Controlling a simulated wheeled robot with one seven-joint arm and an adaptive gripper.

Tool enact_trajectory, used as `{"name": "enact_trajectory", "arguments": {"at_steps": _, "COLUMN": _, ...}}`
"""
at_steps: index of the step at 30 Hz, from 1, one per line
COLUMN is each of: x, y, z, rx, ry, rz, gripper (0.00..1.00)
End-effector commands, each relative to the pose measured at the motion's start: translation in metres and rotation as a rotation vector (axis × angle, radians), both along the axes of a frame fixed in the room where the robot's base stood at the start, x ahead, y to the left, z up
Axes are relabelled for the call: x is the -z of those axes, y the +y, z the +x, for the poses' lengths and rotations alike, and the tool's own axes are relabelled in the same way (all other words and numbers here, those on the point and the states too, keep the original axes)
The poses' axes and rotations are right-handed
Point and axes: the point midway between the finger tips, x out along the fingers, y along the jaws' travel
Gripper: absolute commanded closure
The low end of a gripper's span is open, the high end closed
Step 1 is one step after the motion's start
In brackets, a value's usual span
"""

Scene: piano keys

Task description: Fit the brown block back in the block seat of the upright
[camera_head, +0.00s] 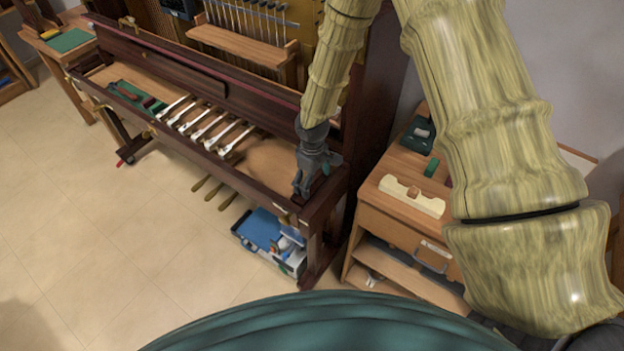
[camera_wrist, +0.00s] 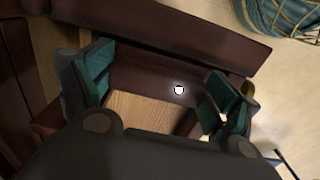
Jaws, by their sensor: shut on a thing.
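My gripper (camera_head: 304,186) points down at the right end of the upright's key bed (camera_head: 262,160). In the wrist view its two green-padded fingers (camera_wrist: 160,92) stand apart, with the dark reddish-brown block (camera_wrist: 145,76) between them. A small bright spot shows on the block's face. Lighter wood shows just below it. In the head view the gripper hides most of the block, and the block seat is covered. I cannot tell whether the block touches the key bed or sits in the seat.
Several white keys (camera_head: 205,128) lie on the key bed left of my gripper. A dark front rail (camera_head: 180,140) runs along it. A wooden cabinet (camera_head: 385,215) with a pale wooden piece (camera_head: 411,196) stands to the right. A blue toolbox (camera_head: 262,230) sits on the floor below.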

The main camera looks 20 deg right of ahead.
Motion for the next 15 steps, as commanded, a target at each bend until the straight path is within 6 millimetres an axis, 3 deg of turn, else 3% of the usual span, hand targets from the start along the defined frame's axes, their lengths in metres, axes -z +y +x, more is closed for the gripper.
{"name": "enact_trajectory", "arguments": {"at_steps": 11, "x": -0.0002, "y": -0.0002, "z": 0.0001, "rx": 0.0, "ry": 0.0, "rz": 0.0, "gripper": 0.42}}
{"name": "enact_trajectory", "arguments": {"at_steps": 12, "x": -0.0002, "y": -0.0002, "z": 0.0001, "rx": 0.0, "ry": 0.0, "rz": 0.0, "gripper": 0.06}}
{"name": "enact_trajectory", "arguments": {"at_steps": 13, "x": -0.0002, "y": -0.0002, "z": 0.0002, "rx": 0.0, "ry": 0.0, "rz": 0.0, "gripper": 0.0}}
{"name": "enact_trajectory", "arguments": {"at_steps": 15, "x": -0.0002, "y": -0.0002, "z": 0.0002, "rx": 0.0, "ry": 0.0, "rz": 0.0, "gripper": 0.0}}
